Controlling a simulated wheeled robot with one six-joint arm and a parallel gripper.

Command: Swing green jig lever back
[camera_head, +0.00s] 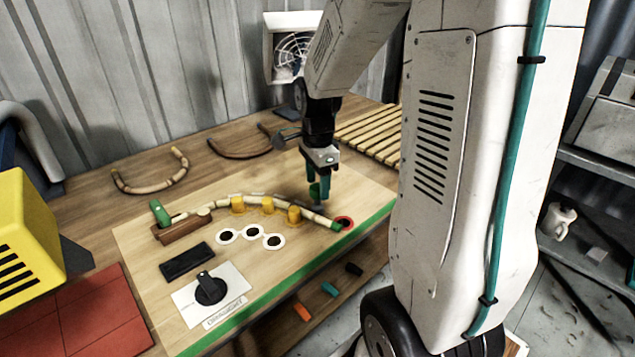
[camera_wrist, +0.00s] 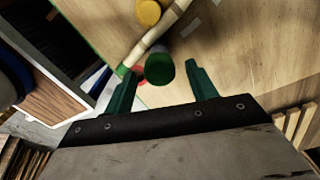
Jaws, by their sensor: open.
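The jig board (camera_head: 140,240) lies on the wooden bench with a curved rattan pole (camera_head: 222,203) along it. A dark green cylindrical lever grip (camera_wrist: 159,68) stands between the fingers of my gripper (camera_wrist: 161,80), which is open around it; I cannot tell if either finger touches it. In the head view my gripper (camera_head: 318,185) points down over the pole's right end, largely hiding this grip. Another green handle (camera_head: 160,212) stands on a wooden block (camera_head: 183,229) at the pole's left end.
Yellow pegs (camera_head: 268,205) stand along the pole. White-ringed black spots (camera_head: 252,232), a black pad (camera_head: 187,262) and a dial (camera_head: 210,288) are on the board. Bent rattan pieces (camera_head: 150,180) lie behind. A yellow machine (camera_head: 30,235) stands left; a slatted rack (camera_head: 370,130) is at the back right.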

